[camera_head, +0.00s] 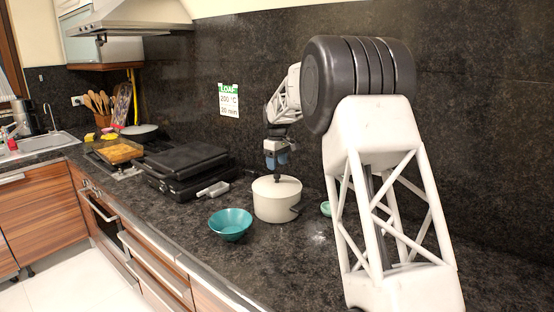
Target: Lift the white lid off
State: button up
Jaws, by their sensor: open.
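A white pot (275,205) stands on the dark countertop, with its white lid (287,187) on top. A dark knob shows at the middle of the lid, just under my gripper (277,174). My gripper points down over the lid from above, with its fingers at or around the knob. The fingers are small in this view, and I cannot tell whether they touch the knob. The gripper is open. A dark handle sticks out from the pot's lower right side.
A teal bowl (230,224) stands just left of the pot, and a small green bowl (326,208) is to its right, partly behind my arm. A black grill (185,164) with a pale handle is at the back left. Bare countertop lies in front.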

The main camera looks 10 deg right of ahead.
aim_at(277, 174)
jog(key=shift+f, duration=3.05)
jog(key=shift+r, duration=0.1)
jog(key=c, duration=1.1)
